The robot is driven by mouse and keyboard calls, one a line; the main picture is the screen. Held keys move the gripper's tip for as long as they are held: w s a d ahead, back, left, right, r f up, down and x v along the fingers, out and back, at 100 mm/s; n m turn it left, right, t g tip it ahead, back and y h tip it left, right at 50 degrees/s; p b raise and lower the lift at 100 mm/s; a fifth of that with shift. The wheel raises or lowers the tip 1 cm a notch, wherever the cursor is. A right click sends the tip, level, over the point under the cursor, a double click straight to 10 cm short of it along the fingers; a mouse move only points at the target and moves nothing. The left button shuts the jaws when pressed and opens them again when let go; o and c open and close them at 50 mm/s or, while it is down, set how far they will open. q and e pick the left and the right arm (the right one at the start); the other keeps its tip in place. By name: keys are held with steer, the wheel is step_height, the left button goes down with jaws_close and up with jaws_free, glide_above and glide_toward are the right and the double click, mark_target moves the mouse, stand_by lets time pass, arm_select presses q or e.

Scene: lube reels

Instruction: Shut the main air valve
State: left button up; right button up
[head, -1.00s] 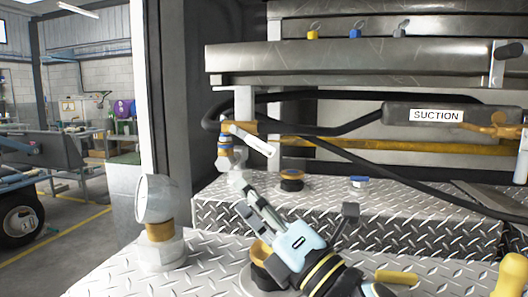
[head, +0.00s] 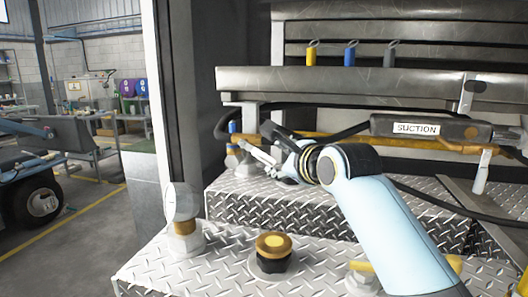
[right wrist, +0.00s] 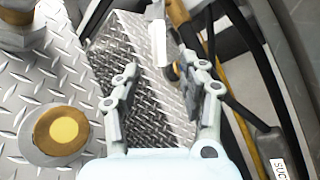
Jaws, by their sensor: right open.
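A valve with a blue and brass body (head: 232,148) stands on a light fitting at the left end of the brass pipe in the head view. I take it for the main air valve; no label shows on it. My right gripper (head: 262,154) is right beside it, partly covering its handle area. In the right wrist view, the gripper (right wrist: 158,72) is open. A white lever-like piece (right wrist: 157,10) and a brass part show at and beyond the gap between the fingers. I cannot tell whether a finger touches them. My left gripper is not in view.
A round gauge (head: 182,203) stands at front left. A brass-topped black knob (head: 273,250) is on the tread-plate deck (head: 215,270). Black hoses and a SUCTION-labelled cylinder (head: 415,128) lie to the right. Yellow, blue and grey tags stand on the shelf above.

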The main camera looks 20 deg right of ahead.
mark_target(266, 158)
steer(key=x, duration=0.9)
steer(key=shift+w+a+f+b, duration=0.1)
steer(key=shift+w+f+b, duration=0.05)
steer(key=shift+b, duration=0.15)
steer(key=shift+c, duration=0.4)
jaws_close()
